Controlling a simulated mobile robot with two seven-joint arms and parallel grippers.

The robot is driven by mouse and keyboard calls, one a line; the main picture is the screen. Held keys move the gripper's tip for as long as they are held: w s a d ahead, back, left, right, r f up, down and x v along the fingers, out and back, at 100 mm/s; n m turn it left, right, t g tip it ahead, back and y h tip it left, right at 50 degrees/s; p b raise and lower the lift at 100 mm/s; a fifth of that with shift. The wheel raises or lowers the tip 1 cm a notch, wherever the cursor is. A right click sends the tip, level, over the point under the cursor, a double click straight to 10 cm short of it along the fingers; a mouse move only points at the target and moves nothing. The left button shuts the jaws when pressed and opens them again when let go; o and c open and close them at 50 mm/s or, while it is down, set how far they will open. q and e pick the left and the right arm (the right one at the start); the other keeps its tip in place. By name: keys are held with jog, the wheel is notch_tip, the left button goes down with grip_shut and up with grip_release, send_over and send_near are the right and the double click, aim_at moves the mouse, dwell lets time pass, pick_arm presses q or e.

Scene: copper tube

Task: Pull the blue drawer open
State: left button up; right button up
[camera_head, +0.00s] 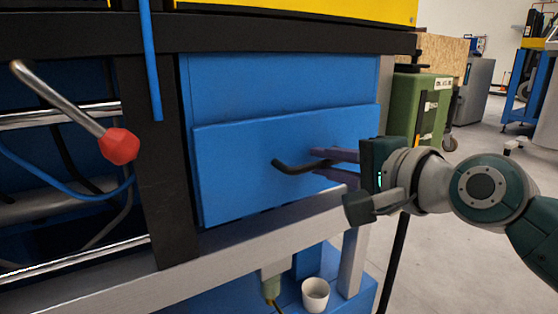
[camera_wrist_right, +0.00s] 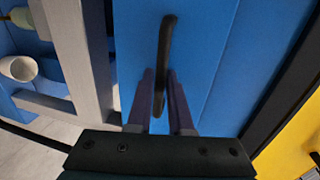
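The blue drawer (camera_head: 240,180) has a flat front under the dark frame; its top edge stands slightly proud of the blue panel behind. I cannot tell whether it is ajar. Its black bar handle (camera_head: 290,168) runs sideways across the front. My right gripper (camera_head: 322,163) reaches in from the right, with purple fingers above and below the handle's right end. In the right wrist view the handle (camera_wrist_right: 165,55) lies between the two fingers (camera_wrist_right: 161,78), with narrow gaps visible on both sides, so the gripper looks open. My left gripper is not in view.
A lever with a red knob (camera_head: 119,146) sticks out left of the drawer. A blue hose (camera_head: 150,60) hangs beside the dark post. A white cup (camera_head: 315,295) stands below on a blue shelf. Open floor lies to the right, near a green cabinet (camera_head: 420,108).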

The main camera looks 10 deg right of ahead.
grip_shut()
dwell(1.0)
